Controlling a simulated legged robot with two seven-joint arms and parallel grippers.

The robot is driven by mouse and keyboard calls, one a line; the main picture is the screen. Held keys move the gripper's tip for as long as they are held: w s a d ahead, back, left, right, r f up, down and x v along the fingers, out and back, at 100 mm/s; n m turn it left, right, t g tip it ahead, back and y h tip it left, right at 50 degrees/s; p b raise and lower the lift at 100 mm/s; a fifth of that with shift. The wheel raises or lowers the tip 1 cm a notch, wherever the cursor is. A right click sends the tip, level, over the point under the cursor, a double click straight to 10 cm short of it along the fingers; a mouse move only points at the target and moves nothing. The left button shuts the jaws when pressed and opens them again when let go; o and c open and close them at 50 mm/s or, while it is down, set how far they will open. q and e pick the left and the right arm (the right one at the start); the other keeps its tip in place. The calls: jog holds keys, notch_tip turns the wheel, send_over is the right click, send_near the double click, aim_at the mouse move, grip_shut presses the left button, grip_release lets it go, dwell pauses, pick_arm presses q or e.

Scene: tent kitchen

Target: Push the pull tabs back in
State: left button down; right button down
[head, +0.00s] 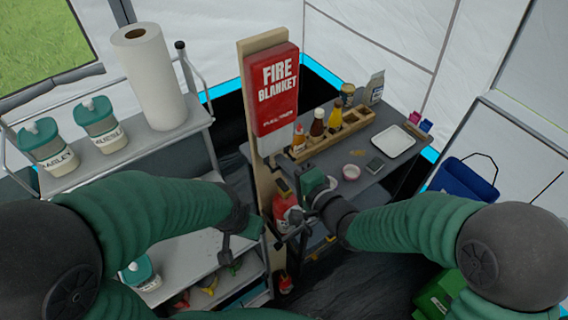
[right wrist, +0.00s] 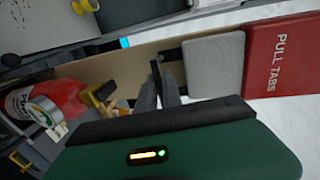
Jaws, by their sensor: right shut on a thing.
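The red fire blanket case (head: 275,90) is mounted on an upright wooden board. A pale grey blanket pack (right wrist: 213,65) sticks out of its lower end, beside the "PULL TABS" lettering. It also shows below the case in the head view (head: 275,144). A black pull tab (right wrist: 171,55) extends from the pack's end. My right gripper (right wrist: 160,75) is at the tab end, shut on what looks like a black tab; its fingers hide part of the contact. My left gripper (head: 226,248) hangs low, left of the board; its finger gap is unclear.
A red fire extinguisher (head: 284,205) stands on the board close below my right gripper, also in the wrist view (right wrist: 60,98). A grey table (head: 345,190) with bottles and a white tray (head: 387,141) is to the right. A shelf cart (head: 165,138) stands left.

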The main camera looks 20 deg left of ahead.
jog(key=shift+w+r, duration=0.1)
jog(key=shift+r, duration=0.1)
dwell(0.6)
notch_tip(320, 180, up, 8)
jog(key=p, duration=0.6)
jog(key=shift+f+p, duration=0.2)
jog(key=shift+p, duration=0.15)
jog(key=shift+a+f, duration=0.1)
jog(key=shift+f, duration=0.05)
jog(key=c, duration=1.6)
grip_release()
jog(key=shift+o, duration=0.4)
jog(key=shift+w+a+f, duration=0.1)
jog(key=shift+a+f, duration=0.05)
jog(key=shift+f, duration=0.05)
